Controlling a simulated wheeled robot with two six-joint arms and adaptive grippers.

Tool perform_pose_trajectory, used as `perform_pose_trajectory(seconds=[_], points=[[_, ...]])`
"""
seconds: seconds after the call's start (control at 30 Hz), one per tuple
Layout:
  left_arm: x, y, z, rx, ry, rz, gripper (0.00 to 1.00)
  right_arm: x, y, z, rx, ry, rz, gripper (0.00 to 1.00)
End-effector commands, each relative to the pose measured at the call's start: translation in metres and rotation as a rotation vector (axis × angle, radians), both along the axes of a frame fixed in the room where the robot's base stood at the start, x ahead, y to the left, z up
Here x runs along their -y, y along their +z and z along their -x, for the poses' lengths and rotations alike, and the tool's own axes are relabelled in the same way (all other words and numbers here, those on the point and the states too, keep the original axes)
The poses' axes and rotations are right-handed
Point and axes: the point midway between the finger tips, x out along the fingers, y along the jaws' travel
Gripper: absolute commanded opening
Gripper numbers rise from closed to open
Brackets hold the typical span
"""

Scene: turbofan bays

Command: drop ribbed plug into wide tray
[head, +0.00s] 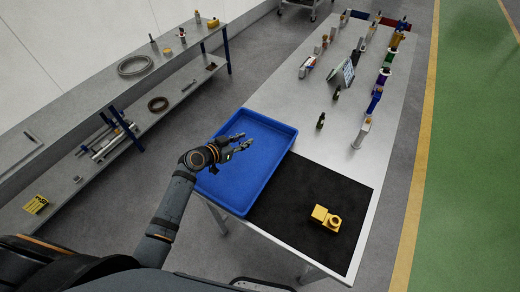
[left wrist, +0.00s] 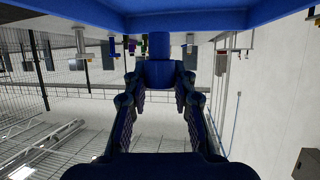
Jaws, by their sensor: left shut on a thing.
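The wide blue tray (head: 283,160) sits on the near left part of the long table. My left gripper (head: 238,146) is over the tray; the gap below it is hard to judge. In the left wrist view its fingers (left wrist: 160,85) are closed on a stepped, round, dark blue piece (left wrist: 160,70), which appears to be the ribbed plug; its ribs are not clear. In the head view the plug is mostly hidden by the fingers. The tray's blue surface (left wrist: 200,20) crosses the top of the wrist view. My right gripper is not in view.
A black mat (head: 290,212) with a yellow block fitting (head: 326,218) lies right of the tray. Small parts and a tilted panel (head: 342,74) stand farther along the table. A grey shelf bench (head: 100,98) runs along the left. The tray floor in sight looks clear.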

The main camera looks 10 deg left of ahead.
Motion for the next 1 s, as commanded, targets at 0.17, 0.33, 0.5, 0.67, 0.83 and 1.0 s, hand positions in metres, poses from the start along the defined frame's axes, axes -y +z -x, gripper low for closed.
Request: perform_pose_trajectory(seconds=[0.17, 0.33, 0.5, 0.67, 0.83, 1.0], points=[[0.000, -0.001, 0.001, -0.001, 0.000, -0.002, 0.00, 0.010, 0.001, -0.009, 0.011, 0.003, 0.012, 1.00], [0.000, -0.010, 0.001, -0.001, -0.001, -0.001, 0.00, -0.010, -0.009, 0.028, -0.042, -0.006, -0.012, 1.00], [0.000, -0.030, 0.001, -0.002, -0.001, -0.001, 0.00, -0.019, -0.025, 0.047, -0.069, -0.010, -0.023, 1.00], [-0.001, -0.052, 0.001, -0.001, 0.000, -0.001, 0.00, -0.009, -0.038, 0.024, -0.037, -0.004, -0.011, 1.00], [-0.001, -0.061, 0.001, 0.000, 0.000, -0.001, 0.00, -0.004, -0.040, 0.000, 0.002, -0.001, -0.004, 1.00], [-0.001, -0.060, 0.002, 0.000, 0.000, -0.001, 0.00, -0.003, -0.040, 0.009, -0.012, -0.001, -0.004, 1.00]])
